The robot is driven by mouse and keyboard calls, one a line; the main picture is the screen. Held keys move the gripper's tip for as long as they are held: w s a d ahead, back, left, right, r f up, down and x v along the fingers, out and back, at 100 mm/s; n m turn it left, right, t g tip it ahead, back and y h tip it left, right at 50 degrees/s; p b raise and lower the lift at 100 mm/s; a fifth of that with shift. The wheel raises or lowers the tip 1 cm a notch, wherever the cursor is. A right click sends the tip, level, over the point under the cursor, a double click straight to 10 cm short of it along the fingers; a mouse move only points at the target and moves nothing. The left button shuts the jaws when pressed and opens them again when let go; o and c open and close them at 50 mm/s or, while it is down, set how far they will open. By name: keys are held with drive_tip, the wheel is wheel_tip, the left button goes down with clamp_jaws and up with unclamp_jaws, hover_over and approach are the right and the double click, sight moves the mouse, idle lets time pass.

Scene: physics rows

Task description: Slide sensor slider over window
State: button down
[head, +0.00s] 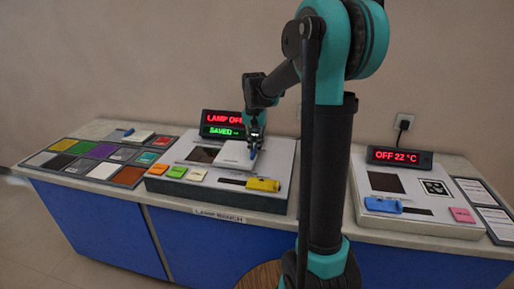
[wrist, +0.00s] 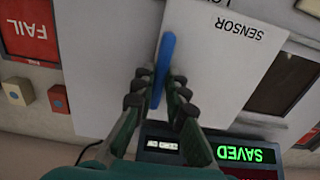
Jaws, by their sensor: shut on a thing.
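The sensor slider (head: 233,157) is a flat white plate on the lamp bench, marked SENSOR in the wrist view (wrist: 228,45). Its upright blue handle (wrist: 163,62) stands near one side of the plate. My gripper (wrist: 158,88) is shut on this handle, with fingers on both sides of it. The dark square window (head: 203,154) lies just left of the plate in the head view. In the wrist view the window (wrist: 283,84) shows right of the plate, largely bare. I cannot tell whether the plate's edge overlaps it.
Behind the slider stand a red LAMP display (head: 223,117) and a green SAVED display (head: 222,131). Coloured buttons (head: 177,171) and a yellow slider (head: 263,184) are in front. A swatch board (head: 87,172) lies left; another panel (head: 420,222) with a blue slider is right.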

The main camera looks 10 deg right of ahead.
drive_tip(key=w+a, duration=0.2)
drive_tip(key=a, duration=0.3)
drive_tip(key=w+a, duration=0.2)
drive_tip(key=a, duration=0.3)
drive_tip(key=w+a, duration=0.2)
drive_tip(key=a, duration=0.2)
drive_tip(key=shift+a, duration=0.4)
drive_tip(key=shift+w, duration=0.1)
drive_tip(key=c, duration=1.5)
unclamp_jaws()
drive_tip(key=shift+a, duration=0.1)
drive_tip(key=shift+c, duration=0.2)
wheel_tip(320, 180, up, 12)
